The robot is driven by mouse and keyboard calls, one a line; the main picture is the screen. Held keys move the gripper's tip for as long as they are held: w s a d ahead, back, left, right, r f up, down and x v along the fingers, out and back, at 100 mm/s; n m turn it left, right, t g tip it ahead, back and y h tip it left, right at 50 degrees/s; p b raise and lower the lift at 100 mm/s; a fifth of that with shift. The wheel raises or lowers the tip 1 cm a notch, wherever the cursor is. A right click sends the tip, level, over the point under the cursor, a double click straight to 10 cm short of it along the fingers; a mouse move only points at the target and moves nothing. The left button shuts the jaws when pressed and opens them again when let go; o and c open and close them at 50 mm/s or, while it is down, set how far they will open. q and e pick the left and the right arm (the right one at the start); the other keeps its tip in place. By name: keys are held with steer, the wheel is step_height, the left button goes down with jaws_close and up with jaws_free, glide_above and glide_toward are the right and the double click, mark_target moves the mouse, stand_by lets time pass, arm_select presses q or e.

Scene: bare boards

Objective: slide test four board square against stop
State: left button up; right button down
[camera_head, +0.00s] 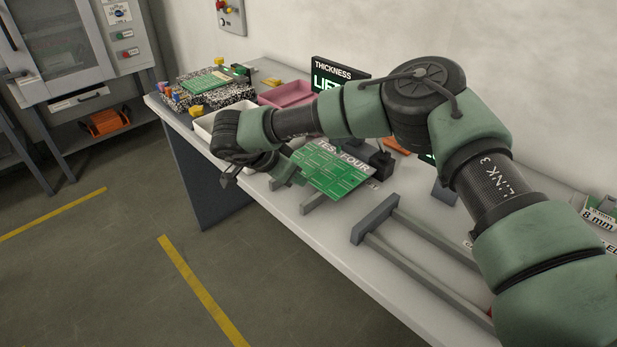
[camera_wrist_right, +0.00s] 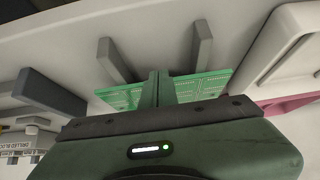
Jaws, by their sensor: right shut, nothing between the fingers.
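The green board marked TEST FOUR (camera_head: 335,180) lies flat on grey supports on the table. A small black block (camera_head: 381,165) stands by its right end; I cannot tell whether they touch. My right gripper (camera_head: 288,172) is at the board's left edge, its fingers closed together and empty. In the right wrist view my closed fingers (camera_wrist_right: 158,88) stand in front of the board (camera_wrist_right: 125,97), which shows on both sides of them. The fingers hide the board's middle, so contact is unclear. My left gripper is out of view.
Grey support bars (camera_head: 314,204) jut out under the board. A grey rail frame (camera_head: 375,219) lies to the right. A white tray (camera_head: 205,126), a pink tray (camera_head: 288,94) and a THICKNESS display (camera_head: 335,73) are behind. The table's front edge is close.

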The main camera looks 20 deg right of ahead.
steer(key=shift+w+d, duration=0.15)
steer(key=shift+d, duration=0.2)
steer(key=shift+a, duration=0.2)
steer(key=shift+s+a, duration=0.4)
steer(key=shift+a, duration=0.4)
step_height(320, 180, up, 5)
steer(key=p, duration=0.3)
